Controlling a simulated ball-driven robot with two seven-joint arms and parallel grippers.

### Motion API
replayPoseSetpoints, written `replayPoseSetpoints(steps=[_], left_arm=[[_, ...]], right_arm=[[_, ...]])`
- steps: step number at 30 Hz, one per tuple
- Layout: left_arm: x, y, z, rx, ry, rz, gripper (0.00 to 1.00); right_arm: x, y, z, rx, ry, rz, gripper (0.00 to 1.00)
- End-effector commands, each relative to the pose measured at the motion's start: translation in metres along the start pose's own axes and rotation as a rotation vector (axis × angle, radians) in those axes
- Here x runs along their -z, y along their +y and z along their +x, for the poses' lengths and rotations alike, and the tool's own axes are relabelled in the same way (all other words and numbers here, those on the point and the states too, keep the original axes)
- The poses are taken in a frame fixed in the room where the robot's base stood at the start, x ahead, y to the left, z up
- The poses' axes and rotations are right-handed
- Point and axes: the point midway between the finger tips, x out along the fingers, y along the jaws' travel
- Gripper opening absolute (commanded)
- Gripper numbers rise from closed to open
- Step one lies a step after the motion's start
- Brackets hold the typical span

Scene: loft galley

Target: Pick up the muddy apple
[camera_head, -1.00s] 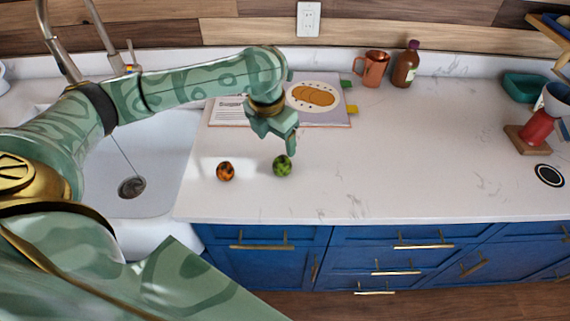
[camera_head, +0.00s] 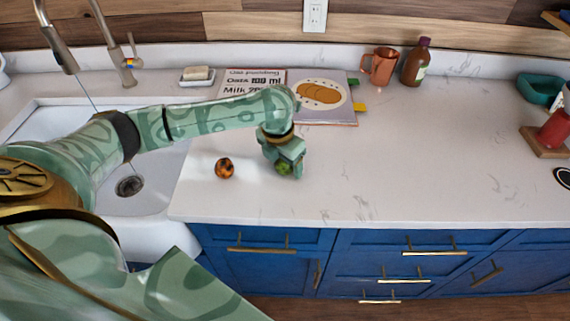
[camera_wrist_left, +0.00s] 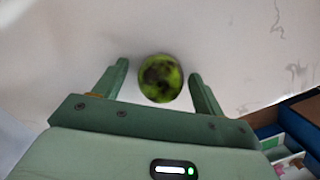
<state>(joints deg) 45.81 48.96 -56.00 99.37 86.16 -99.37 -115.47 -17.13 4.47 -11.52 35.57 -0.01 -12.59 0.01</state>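The muddy apple, green with dark brown smears, shows in the left wrist view (camera_wrist_left: 160,78) between the two fingers of my left gripper (camera_wrist_left: 160,84). The fingers are spread, with a gap on each side of it. In the head view, the green apple (camera_head: 282,168) is partly hidden by my left gripper (camera_head: 285,166), which is down around it at the counter. An orange fruit with dark patches (camera_head: 224,168) lies on the counter to the left of the gripper. My right gripper does not show.
An open recipe book (camera_head: 335,112) lies behind my left arm. A copper mug (camera_head: 382,67) and a brown bottle (camera_head: 415,63) stand at the back. The sink (camera_head: 60,108) is at left.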

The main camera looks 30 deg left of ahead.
Motion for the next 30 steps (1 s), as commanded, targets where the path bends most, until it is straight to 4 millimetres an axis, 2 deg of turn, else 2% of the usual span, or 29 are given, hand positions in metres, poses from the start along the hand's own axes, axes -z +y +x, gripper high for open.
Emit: replayPoseSetpoints(steps=[1, 5, 14, 19, 23, 26, 30], left_arm=[[0.000, 0.000, -0.001, 0.000, 0.000, 0.000, 0.59], [0.000, 0.000, -0.001, 0.000, 0.000, 0.000, 0.23], [0.000, 0.000, -0.001, 0.000, 0.000, 0.000, 0.22], [-0.002, 0.000, -0.013, 0.001, -0.002, -0.001, 0.22], [-0.006, 0.000, -0.037, 0.000, -0.003, 0.000, 0.22], [0.006, -0.009, -0.061, 0.000, -0.004, 0.003, 0.22], [0.025, -0.025, -0.102, 0.001, -0.005, 0.003, 0.22]], right_arm=[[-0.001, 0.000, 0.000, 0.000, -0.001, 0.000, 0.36], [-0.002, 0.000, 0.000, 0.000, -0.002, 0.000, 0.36], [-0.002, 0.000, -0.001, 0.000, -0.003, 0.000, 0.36], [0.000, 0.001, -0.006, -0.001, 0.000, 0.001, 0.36], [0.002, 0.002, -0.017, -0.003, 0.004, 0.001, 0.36], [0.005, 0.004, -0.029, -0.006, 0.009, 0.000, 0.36], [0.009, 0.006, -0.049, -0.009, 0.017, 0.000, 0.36]])
